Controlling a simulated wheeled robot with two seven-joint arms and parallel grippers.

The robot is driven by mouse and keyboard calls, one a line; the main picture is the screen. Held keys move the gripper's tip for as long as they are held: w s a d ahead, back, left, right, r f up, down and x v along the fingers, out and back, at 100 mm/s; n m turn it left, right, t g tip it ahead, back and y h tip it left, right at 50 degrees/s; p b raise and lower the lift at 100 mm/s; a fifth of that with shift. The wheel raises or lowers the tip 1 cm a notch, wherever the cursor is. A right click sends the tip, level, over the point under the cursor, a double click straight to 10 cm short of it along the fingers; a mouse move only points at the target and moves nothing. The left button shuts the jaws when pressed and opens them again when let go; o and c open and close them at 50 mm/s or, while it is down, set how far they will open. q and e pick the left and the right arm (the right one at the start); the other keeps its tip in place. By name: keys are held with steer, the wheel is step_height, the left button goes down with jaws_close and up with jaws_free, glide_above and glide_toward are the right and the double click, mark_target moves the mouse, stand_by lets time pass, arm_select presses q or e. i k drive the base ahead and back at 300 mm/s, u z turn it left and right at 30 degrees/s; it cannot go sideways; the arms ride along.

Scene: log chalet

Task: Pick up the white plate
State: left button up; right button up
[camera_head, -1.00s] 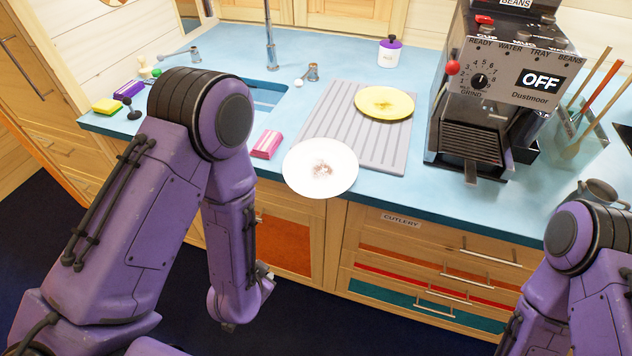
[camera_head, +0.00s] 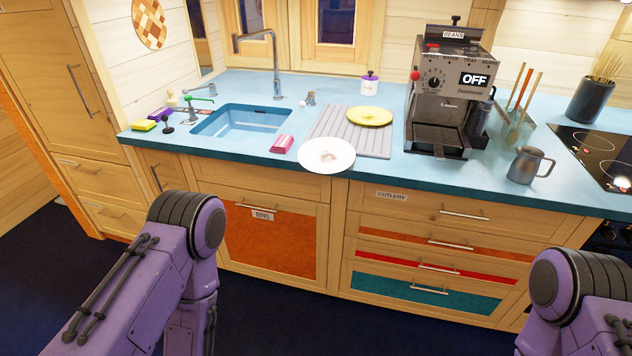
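The white plate (camera_head: 326,160) lies on the front edge of the blue counter, with its near rim over the edge. My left arm is in view at the lower left and my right arm at the lower right, both below and apart from the plate. Neither gripper shows in the head view, as both lie below the frame or are hidden by the arms.
A pink sponge (camera_head: 282,144) sits just left of the plate. A yellow plate (camera_head: 369,116) lies on the grey drainer (camera_head: 330,125) behind it. The coffee machine (camera_head: 441,95) and a metal jug (camera_head: 526,166) stand to the right. The sink (camera_head: 240,121) is left. Drawers front the counter below.

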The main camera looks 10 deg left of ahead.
mark_target(322, 155)
steer(key=z, duration=0.85)
steer(key=i, duration=0.9)
steer(key=u, duration=0.85)
steer(key=i, duration=0.55)
steer(key=u, duration=0.6)
